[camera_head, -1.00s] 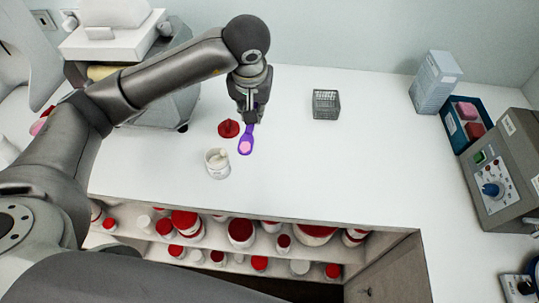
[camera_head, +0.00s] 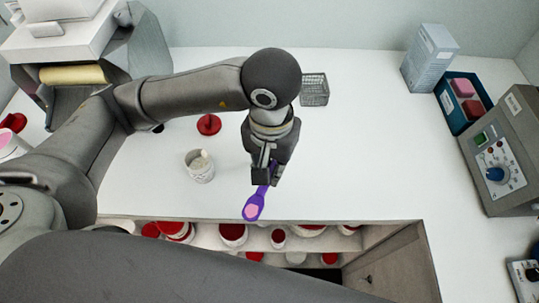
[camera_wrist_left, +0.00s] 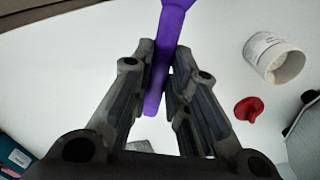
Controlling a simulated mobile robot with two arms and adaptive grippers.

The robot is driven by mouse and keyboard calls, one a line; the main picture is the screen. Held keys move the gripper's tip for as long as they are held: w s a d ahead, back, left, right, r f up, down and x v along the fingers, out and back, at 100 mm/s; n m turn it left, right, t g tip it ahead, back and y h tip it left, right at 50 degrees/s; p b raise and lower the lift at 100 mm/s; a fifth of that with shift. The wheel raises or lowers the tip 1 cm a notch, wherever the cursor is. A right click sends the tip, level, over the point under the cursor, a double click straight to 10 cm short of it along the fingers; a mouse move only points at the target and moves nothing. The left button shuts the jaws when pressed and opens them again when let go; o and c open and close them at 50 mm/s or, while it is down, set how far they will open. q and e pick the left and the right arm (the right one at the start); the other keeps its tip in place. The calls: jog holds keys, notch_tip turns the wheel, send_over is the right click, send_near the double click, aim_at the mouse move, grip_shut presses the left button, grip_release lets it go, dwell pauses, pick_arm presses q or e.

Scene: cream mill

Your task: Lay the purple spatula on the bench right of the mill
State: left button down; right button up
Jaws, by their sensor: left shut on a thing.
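My left gripper (camera_head: 266,176) is shut on the handle of the purple spatula (camera_head: 253,208). The spatula's broad end, with a pink patch on it, points to the bench's front edge. In the left wrist view, the purple handle (camera_wrist_left: 166,50) runs between both fingers (camera_wrist_left: 163,62). I cannot tell whether the spatula touches the bench (camera_head: 360,160). A grey machine with a yellow roller (camera_head: 72,75) stands at the left and may be the mill; the spatula is to its right. My right gripper is not in view.
An open white jar (camera_head: 201,172) and a red lid (camera_head: 209,125) lie left of the gripper. A wire basket (camera_head: 314,90) stands behind it. A blue tray (camera_head: 449,104) and a control box (camera_head: 505,150) stand right. The bench's middle right is clear. Jars fill the shelf below.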

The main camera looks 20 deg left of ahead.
pick_arm(q)
jog(key=w+f, duration=0.2)
jog(key=w+a+f+p, duration=0.1)
jog(key=w+f, duration=0.1)
jog(key=w, duration=0.1)
jog(key=w+a+f+p, duration=0.1)
jog(key=w+f, duration=0.1)
jog(key=shift+w+a+f, duration=0.15)
jog(key=shift+f, duration=0.25)
jog(key=shift+w+f+p, duration=0.15)
jog(key=shift+f+p, duration=0.9)
jog(key=shift+f, duration=0.7)
jog(key=shift+f, duration=0.2)
jog(key=c, duration=1.4)
grip_release()
